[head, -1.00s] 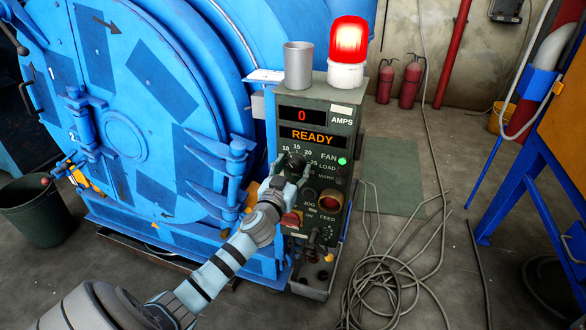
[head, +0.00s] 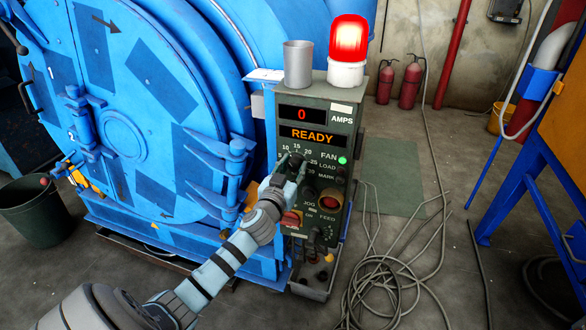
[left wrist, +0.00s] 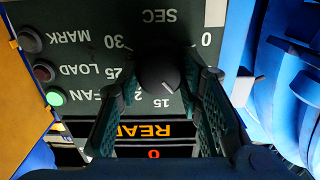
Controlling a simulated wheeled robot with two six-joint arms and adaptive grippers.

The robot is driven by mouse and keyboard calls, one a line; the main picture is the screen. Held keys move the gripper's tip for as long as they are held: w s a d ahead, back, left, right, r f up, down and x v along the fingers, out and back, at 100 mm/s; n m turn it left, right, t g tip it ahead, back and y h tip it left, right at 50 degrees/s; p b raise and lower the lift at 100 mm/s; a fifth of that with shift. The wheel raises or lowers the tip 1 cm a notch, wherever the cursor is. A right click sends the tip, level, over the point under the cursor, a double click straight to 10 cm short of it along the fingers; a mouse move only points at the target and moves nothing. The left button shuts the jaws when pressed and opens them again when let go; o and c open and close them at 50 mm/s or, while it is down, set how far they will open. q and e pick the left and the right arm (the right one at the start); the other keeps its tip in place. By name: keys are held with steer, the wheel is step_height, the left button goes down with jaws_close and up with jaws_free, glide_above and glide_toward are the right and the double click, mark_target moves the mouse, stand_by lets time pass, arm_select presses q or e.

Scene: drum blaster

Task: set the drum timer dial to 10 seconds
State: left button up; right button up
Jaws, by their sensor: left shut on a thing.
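The timer dial is a round black knob (left wrist: 158,70) on the dark green control panel (left wrist: 75,20). The left wrist view shows the panel upside down. The dial (head: 296,160) also shows in the head view, partly covered by the gripper. My left gripper (left wrist: 163,82) is shut on the dial, one finger on each side; it also shows in the head view (head: 292,168). A white mark lies on the knob's lower right in the wrist view; I cannot tell which number it points at. The numbers 0, 15, 25 and 30 show; others are hidden by the fingers.
The display (head: 313,136) reads READY, with a red 0 above. A green light (head: 342,160) is lit by FAN. A red beacon (head: 348,38) and a grey cup (head: 298,65) stand on the panel box. The blue drum (head: 125,110) is close on the left.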

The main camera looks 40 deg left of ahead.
arm_select(q)
steer(key=o, duration=1.2)
steer(key=shift+d, duration=0.1)
steer(key=shift+c, duration=0.2)
steer(key=shift+s, duration=0.1)
steer(key=shift+s+d+m, duration=0.5)
steer(key=shift+s+d, duration=1.8)
steer(key=shift+s, duration=4.45)
steer(key=x, duration=1.4)
steer(key=shift+w+a, duration=0.15)
steer(key=shift+w, duration=0.1)
